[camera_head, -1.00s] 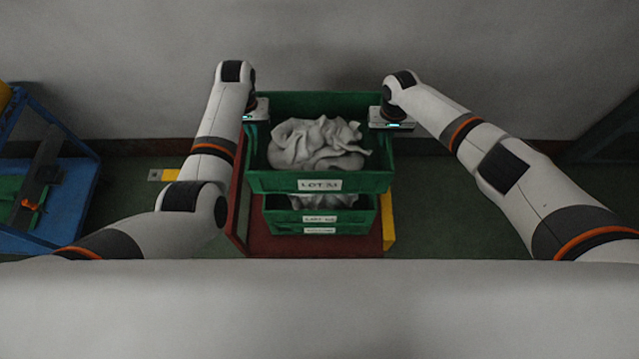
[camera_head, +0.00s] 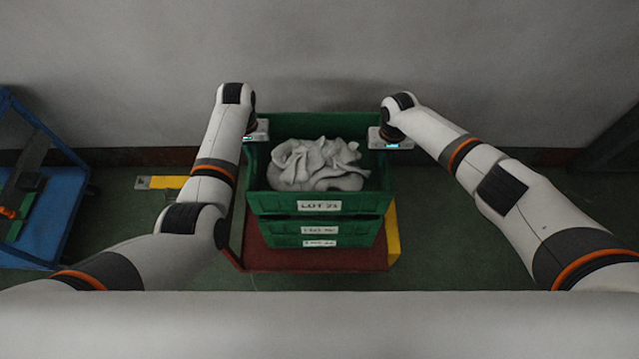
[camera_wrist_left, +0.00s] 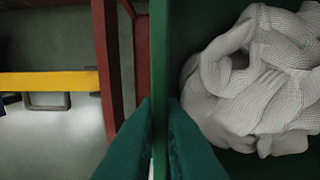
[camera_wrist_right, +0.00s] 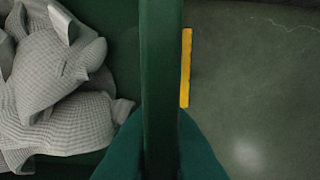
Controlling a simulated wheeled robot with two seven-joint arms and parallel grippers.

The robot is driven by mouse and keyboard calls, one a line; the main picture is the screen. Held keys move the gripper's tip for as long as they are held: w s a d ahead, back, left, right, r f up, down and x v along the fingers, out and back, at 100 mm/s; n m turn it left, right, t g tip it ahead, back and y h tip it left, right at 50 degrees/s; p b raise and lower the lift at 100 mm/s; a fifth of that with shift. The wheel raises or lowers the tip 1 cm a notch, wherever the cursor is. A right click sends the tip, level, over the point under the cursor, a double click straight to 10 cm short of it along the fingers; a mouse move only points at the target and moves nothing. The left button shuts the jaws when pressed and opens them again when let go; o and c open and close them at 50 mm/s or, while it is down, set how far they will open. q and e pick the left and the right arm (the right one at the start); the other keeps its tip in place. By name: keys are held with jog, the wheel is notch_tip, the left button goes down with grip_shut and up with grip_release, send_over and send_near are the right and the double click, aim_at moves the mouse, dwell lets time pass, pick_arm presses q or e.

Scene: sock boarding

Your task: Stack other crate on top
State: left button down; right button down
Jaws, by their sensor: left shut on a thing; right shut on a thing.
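The green top crate (camera_head: 275,204), with a white label on its front, holds a heap of pale grey knitted fabric (camera_head: 318,165). It sits directly above other green crates (camera_head: 283,239), whose fronts show two more labels; no clear gap shows between them. My left gripper (camera_head: 257,133) is shut on the top crate's left wall, and the wall (camera_wrist_left: 160,60) runs between the fingers in the left wrist view. My right gripper (camera_head: 390,140) is shut on the right wall, which shows in the right wrist view (camera_wrist_right: 160,60). The lower crates' insides are hidden.
The stack stands on a dark red base (camera_head: 300,260) with a yellow strip (camera_head: 393,232) on its right side. A blue cart (camera_head: 45,225) stands at the left. A grey wall is behind. Green floor (camera_head: 455,240) is clear at the right.

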aim_at(256, 163)
pick_arm(q)
jog(key=shift+d, duration=0.1)
pick_arm(e)
jog(key=shift+a+f, duration=0.1)
jog(key=shift+a, duration=0.1)
